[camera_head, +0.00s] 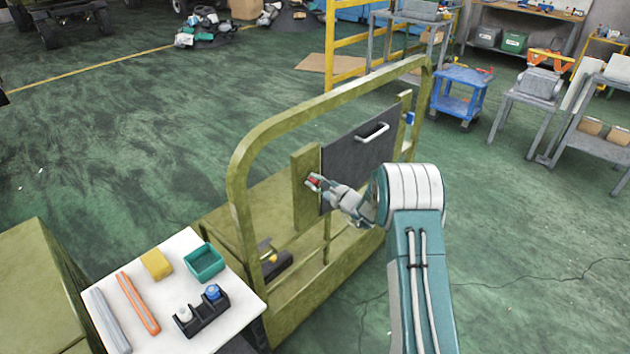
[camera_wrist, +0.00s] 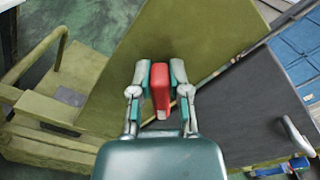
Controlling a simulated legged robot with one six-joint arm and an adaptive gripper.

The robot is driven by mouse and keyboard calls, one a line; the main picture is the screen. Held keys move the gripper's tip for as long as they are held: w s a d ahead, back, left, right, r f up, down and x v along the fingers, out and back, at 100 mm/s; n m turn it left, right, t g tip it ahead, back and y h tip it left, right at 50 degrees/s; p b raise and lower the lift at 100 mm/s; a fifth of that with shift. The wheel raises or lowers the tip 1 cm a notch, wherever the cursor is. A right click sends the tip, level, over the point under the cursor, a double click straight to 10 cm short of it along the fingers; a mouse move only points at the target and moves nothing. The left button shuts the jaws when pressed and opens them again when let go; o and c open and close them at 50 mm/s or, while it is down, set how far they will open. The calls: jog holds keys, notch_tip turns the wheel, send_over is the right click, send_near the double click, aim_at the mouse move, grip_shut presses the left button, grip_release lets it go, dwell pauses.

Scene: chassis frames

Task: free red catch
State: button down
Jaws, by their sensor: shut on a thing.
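The red catch (camera_wrist: 160,85) sits between the two fingers of my gripper (camera_wrist: 161,80) in the wrist view, against an olive upright plate. My gripper is shut on it. In the head view the red catch (camera_head: 315,181) shows as a small red spot at the fingertips of my gripper (camera_head: 316,183). The dark panel (camera_head: 347,165) with a light handle (camera_head: 371,132) stands just right of the olive plate (camera_head: 304,190), inside the olive frame (camera_head: 240,180). How the catch is seated behind the fingers is hidden.
A white table (camera_head: 180,255) at lower left holds a teal tray (camera_head: 204,272), a yellow block (camera_head: 156,263), an orange bar and a black holder. A blue fitting (camera_head: 410,118) is at the panel's right side. A blue cart (camera_head: 462,90) stands behind. Green floor is open at left.

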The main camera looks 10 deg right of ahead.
jog(key=n, duration=0.5)
jog(key=shift+s+a+f+n, duration=0.2)
jog(key=shift+a+f+n, duration=0.1)
jog(key=shift+f, duration=0.1)
jog(key=shift+f+n, duration=0.25)
jog(key=shift+n, duration=0.8)
jog(key=shift+f+n, duration=0.2)
jog(key=shift+n, duration=0.85)
jog(key=shift+s+a+f, duration=0.1)
jog(key=c, duration=0.6)
grip_release()
